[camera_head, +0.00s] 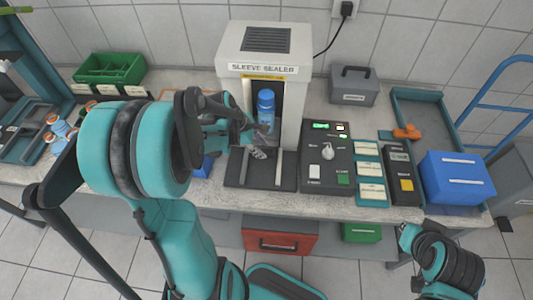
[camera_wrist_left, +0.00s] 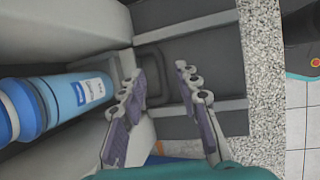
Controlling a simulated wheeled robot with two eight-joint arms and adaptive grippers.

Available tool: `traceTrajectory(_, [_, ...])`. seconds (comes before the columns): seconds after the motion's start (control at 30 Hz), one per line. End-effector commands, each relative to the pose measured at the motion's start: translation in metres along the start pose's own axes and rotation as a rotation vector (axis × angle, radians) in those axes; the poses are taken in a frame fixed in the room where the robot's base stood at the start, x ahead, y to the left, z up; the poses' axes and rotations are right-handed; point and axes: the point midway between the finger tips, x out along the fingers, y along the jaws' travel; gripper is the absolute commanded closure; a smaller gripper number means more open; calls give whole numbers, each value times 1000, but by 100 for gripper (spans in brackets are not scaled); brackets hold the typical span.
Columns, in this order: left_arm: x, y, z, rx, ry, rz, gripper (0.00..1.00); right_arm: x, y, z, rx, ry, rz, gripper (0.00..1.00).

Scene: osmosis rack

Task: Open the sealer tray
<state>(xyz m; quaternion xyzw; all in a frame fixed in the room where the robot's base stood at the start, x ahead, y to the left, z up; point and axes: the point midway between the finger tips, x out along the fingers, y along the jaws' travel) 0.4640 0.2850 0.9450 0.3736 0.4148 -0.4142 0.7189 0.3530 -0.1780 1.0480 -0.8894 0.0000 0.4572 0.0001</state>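The sleeve sealer (camera_head: 262,70) is a pale housing at the back of the bench. Its dark tray (camera_head: 235,178) extends from the base between light rails. A blue cartridge (camera_head: 266,108) stands in the sealer's opening; it also shows at the left of the left wrist view (camera_wrist_left: 85,92). My left gripper (camera_head: 258,152) is over the tray in front of the opening. In the left wrist view, its two fingers (camera_wrist_left: 160,74) are apart and empty, with a dark loop handle (camera_wrist_left: 155,88) beyond and between them. Contact cannot be told. My right arm is at the lower right; its fingers cannot be made out.
A control panel (camera_head: 327,168) stands right of the tray. Further right are label cards (camera_head: 370,170), a handheld meter (camera_head: 402,180) and a blue box (camera_head: 457,178). A green crate (camera_head: 110,68) and a grey case (camera_head: 353,86) are at the back. A red toolbox (camera_head: 280,240) is below.

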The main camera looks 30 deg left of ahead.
Motion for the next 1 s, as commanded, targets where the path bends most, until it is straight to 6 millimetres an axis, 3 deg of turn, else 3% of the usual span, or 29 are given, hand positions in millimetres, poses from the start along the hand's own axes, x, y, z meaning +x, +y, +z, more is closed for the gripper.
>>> traceTrajectory(0.1, [24, 0, -1, 2, 0, 0, 68, 9, 0, 7, 0, 0, 0, 100])
traceTrajectory(0.3, [46, 0, -1, 3, 0, 0, 68, 15, 0, 11, 0, 0, 0, 100])
traceTrajectory(0.63, [49, 0, 0, 2, 1, 1, 68, 15, 0, 11, 0, 0, 0, 100])
traceTrajectory(0.77, [49, 0, 0, 3, 1, 1, 99, 15, 0, 11, 0, 0, 0, 100])
traceTrajectory(1.0, [49, 0, 0, 3, 1, 1, 100, 15, 0, 11, 0, 0, 0, 100])
